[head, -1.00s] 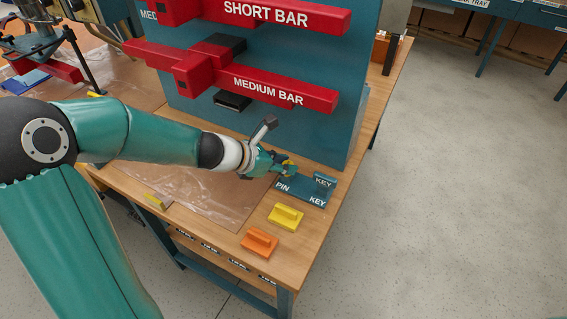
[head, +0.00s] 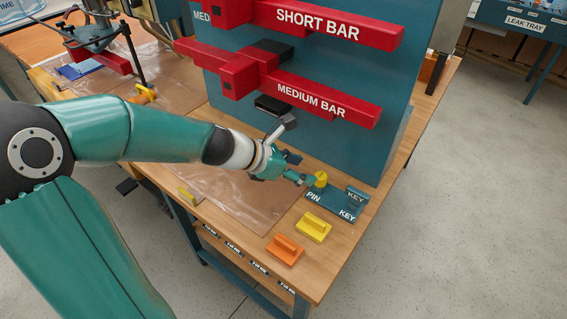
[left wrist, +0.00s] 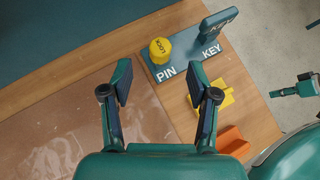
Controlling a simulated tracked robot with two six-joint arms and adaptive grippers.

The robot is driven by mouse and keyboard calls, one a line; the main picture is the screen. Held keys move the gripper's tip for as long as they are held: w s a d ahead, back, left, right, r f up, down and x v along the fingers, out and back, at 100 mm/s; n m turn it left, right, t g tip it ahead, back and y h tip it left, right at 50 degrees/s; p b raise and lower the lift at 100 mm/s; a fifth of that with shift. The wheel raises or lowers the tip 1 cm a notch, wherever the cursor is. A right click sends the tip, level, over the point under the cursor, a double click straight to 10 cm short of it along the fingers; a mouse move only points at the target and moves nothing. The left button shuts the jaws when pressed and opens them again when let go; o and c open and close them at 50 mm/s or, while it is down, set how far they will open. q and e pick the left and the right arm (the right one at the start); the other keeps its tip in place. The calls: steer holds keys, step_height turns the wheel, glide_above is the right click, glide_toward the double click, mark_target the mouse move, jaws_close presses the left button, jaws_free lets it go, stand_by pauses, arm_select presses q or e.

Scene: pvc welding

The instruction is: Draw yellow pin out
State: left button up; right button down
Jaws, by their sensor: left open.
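The yellow pin (head: 321,179) stands at the PIN end of a dark teal holder (head: 328,206) on the bench. In the left wrist view the pin (left wrist: 160,50) shows its round, lettered top. My left gripper (head: 304,180) is open and empty, just left of the pin in the head view. In the left wrist view its fingers are spread, with the pin ahead of the gap between them (left wrist: 167,84). A teal and dark part at that view's right edge looks like my right gripper (left wrist: 302,86); its jaws are not clear.
A teal KEY block (head: 357,197) stands at the holder's right end. A yellow handled piece (head: 313,227) and an orange one (head: 285,250) lie in front. The teal panel with red SHORT BAR (head: 335,25) and MEDIUM BAR (head: 325,102) rises behind. A clear sheet (head: 235,200) lies left.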

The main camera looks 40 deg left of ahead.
arm_select(q)
steer(key=v, duration=0.6)
steer(key=shift+f, duration=0.1)
stand_by(0.5)
